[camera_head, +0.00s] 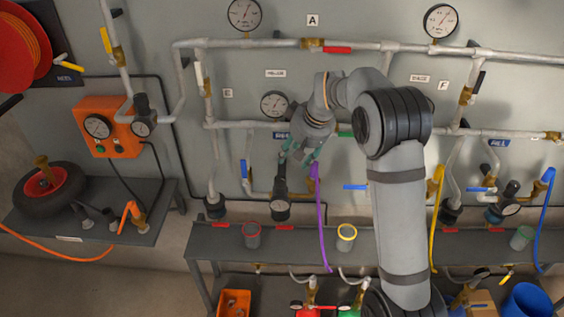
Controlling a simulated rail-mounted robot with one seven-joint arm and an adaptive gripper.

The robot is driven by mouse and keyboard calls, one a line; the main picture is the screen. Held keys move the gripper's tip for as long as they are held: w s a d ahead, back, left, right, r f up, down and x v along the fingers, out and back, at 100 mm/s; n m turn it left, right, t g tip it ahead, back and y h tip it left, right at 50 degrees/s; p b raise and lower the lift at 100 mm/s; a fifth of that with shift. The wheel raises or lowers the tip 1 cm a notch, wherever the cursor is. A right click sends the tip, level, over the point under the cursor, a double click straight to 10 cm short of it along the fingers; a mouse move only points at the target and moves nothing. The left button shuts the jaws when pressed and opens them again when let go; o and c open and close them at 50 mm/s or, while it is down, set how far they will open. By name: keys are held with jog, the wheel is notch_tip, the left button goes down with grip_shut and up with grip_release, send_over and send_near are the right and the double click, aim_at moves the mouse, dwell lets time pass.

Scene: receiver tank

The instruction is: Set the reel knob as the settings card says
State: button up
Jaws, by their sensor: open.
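My gripper (297,157) is open in front of the panel, with its teal fingers pointing down near a black regulator (281,180) with a small gauge below. The left finger is close to the regulator's upper part; I cannot tell whether they touch. The red reel (16,48) with orange hose is at the upper left. A yellow-handled valve and a plate reading something like "REEL" are beside it. I cannot tell which knob is the reel knob. No settings card can be read; the small white plates (276,73) are too small.
Pipes, gauges and coloured valve handles cover the panel. A purple hose (320,215) hangs just right of my gripper. An orange gauge box (106,127) and a wheel (48,188) are at the left. A grey shelf (385,243) with several cups runs below.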

aim_at(279, 178)
jog(key=a+f+n, duration=0.1)
jog(key=f, duration=0.2)
jog(key=a+f+n+p, duration=0.1)
jog(key=f, duration=0.2)
jog(key=a+f+n+g, duration=0.1)
jog(key=a+f, duration=0.1)
jog(key=f, duration=0.1)
jog(key=shift+w+f+n+p, duration=0.2)
jog(key=shift+w+n+p, duration=0.1)
jog(key=shift+n+p, duration=0.1)
jog(key=shift+c, duration=0.7)
jog(key=shift+a+r, duration=0.1)
jog(key=c, duration=0.9)
jog(key=shift+c, duration=0.2)
jog(key=shift+a+m+b, duration=0.1)
jog(key=shift+m+b, duration=0.25)
jog(key=shift+m, duration=0.05)
